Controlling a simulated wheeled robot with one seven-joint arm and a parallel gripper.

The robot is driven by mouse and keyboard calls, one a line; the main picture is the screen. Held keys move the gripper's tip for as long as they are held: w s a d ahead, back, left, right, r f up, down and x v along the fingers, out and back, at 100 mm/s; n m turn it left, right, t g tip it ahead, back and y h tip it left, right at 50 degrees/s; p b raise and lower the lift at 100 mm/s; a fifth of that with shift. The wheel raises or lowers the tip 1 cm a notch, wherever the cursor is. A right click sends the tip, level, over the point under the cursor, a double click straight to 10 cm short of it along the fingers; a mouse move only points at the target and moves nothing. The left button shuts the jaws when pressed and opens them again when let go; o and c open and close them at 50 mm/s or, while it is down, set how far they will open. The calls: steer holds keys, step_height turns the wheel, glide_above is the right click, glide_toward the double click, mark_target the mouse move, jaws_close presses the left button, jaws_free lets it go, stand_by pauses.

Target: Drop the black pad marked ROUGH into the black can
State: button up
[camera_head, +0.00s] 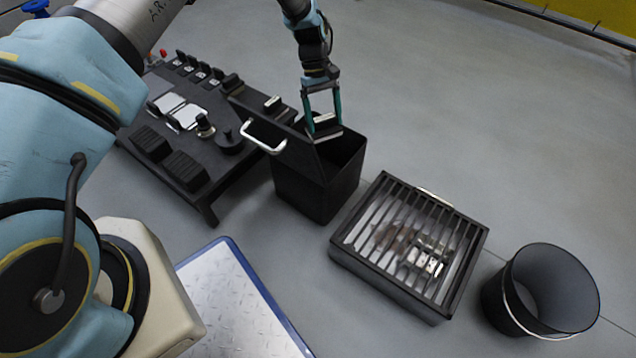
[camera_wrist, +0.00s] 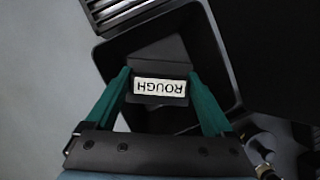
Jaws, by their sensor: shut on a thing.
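My gripper (camera_head: 323,118) is shut on a black pad (camera_wrist: 160,112) with a white label reading ROUGH, upside down in the wrist view. The pad sits between the two green fingers (camera_wrist: 160,80). In the head view the pad is over the mouth of a square black can (camera_head: 305,190), which stands on the floor. The wrist view shows this can's inner wall (camera_wrist: 215,65) around the pad. The pad's exact height against the rim is hard to tell. A round black can (camera_head: 495,308) with an open top stands apart at the lower right.
A black lid-like panel (camera_head: 285,148) with a pale handle is at the square can's left. A low black table (camera_head: 215,190) with pads and knobs stands left of it. A slatted black box (camera_head: 385,285) lies between the cans. Open floor is at the upper right.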

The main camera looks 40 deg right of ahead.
mark_target(324, 131)
step_height(324, 131, down, 5)
steer(key=b, duration=0.3)
steer(key=shift+r, duration=0.1)
steer(key=o, duration=1)
steer(key=shift+o, duration=0.2)
steer(key=a+p+v, duration=0.1)
steer(key=p+v, duration=0.1)
steer(key=v, duration=0.8)
steer(key=shift+w+d+r+p, duration=0.2)
steer(key=shift+d+r+p, duration=0.15)
steer(key=shift+d+r, duration=0.1)
